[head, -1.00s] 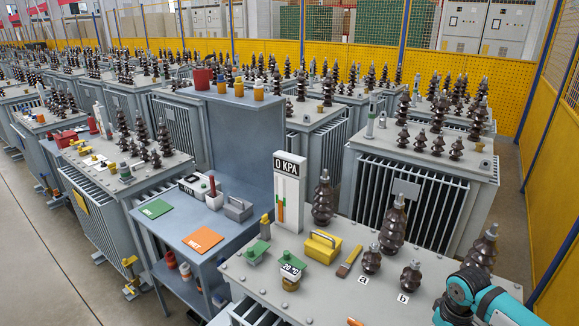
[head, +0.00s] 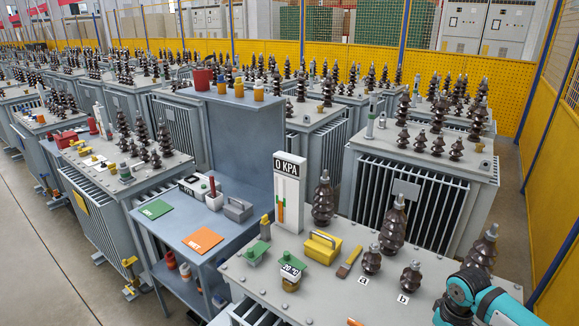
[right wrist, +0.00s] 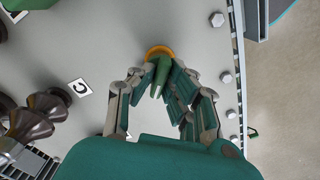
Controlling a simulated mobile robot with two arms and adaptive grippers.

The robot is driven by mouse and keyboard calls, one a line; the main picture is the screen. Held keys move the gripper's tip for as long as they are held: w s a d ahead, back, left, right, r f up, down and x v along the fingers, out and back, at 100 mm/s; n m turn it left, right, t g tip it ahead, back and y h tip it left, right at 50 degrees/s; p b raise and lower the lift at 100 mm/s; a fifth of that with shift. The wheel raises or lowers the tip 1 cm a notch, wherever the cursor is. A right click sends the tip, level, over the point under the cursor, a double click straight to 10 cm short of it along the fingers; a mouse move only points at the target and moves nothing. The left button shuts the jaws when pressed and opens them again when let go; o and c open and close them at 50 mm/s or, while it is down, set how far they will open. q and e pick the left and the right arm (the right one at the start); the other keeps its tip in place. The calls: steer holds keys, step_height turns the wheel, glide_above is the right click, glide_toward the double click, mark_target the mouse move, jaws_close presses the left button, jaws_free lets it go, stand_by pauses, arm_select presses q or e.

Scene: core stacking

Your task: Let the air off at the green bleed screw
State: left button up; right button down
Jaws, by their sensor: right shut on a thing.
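The green bleed screw (right wrist: 162,72) shows in the right wrist view, standing in an orange ring (right wrist: 159,51) on the grey transformer lid (right wrist: 110,25). My right gripper (right wrist: 160,84) is shut on the green screw, with its fingers on both sides. In the head view my right arm (head: 480,296) comes in at the lower right; its fingers are out of that frame. The white gauge (head: 289,190) on the lid reads 0 KPA. My left gripper is not in view.
Brown bushings (head: 392,225) stand on the lid, some labelled. A yellow-handled block (head: 321,247), a brush (head: 349,262) and a green-topped fitting (head: 258,252) are also on it. A blue-grey bench (head: 180,228) stands at the left. Bolts (right wrist: 227,78) line the lid edge.

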stand_by(0.3)
steer(key=shift+r+m+p, duration=0.15)
steer(key=shift+m+p, duration=0.55)
steer(key=shift+p, duration=0.45)
steer(key=shift+m+p, duration=0.6)
steer(key=shift+p, duration=0.1)
steer(key=shift+f, duration=0.2)
steer(key=shift+r, duration=0.1)
